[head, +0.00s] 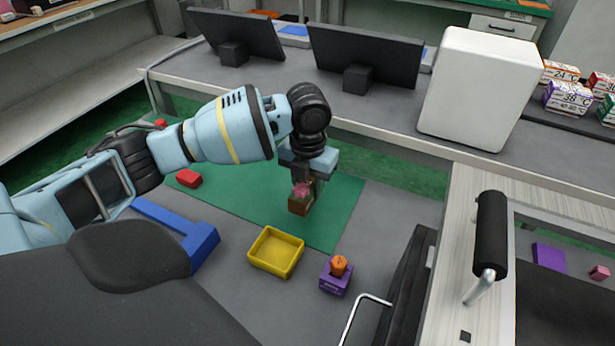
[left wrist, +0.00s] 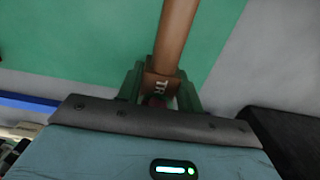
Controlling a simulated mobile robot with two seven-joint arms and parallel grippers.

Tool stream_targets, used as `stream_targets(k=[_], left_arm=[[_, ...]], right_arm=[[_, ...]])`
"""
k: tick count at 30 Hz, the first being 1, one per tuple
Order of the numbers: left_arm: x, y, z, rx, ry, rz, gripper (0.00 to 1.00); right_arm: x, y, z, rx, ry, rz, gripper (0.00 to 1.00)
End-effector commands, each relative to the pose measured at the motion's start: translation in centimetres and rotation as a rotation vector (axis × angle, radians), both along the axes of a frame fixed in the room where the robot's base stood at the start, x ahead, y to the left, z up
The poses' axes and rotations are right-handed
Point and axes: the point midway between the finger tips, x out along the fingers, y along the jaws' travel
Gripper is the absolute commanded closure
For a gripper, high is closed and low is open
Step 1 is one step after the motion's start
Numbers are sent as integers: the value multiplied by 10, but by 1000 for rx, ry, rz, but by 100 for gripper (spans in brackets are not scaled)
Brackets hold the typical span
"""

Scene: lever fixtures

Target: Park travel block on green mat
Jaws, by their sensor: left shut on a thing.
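The travel block (head: 299,206) is brown with a pink knob on top and hangs under my left gripper (head: 303,183). In the left wrist view the brown block (left wrist: 175,40) shows white letters, partly cut off from sight, between the green fingers of my left gripper (left wrist: 160,100). The gripper is shut on it. The green mat (head: 250,200) lies flat on the grey table, and the block is over its right part. I cannot tell whether the block touches the mat. My right gripper is out of view.
A yellow tray (head: 276,252) and a purple block with an orange knob (head: 337,273) stand in front of the mat. A red block (head: 188,178) is at the mat's left, a blue fixture (head: 185,228) near it. A black-handled lever (head: 490,235) stands right.

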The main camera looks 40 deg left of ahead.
Motion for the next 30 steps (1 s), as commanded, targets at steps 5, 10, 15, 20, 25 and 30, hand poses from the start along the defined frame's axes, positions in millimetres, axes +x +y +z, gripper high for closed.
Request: stream_targets(k=[5,10,15,20,25,30], left_arm=[[28,22,-4,-1,-1,3,90],[43,33,-5,0,-1,1,90],[46,36,-5,0,-1,0,90],[46,36,-10,1,0,0,90],[46,36,-32,1,2,0,90],[46,36,-42,1,-1,0,90]], right_arm=[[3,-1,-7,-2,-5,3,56],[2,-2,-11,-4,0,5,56],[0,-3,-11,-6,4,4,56],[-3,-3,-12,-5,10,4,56],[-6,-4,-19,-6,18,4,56],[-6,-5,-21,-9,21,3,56]])
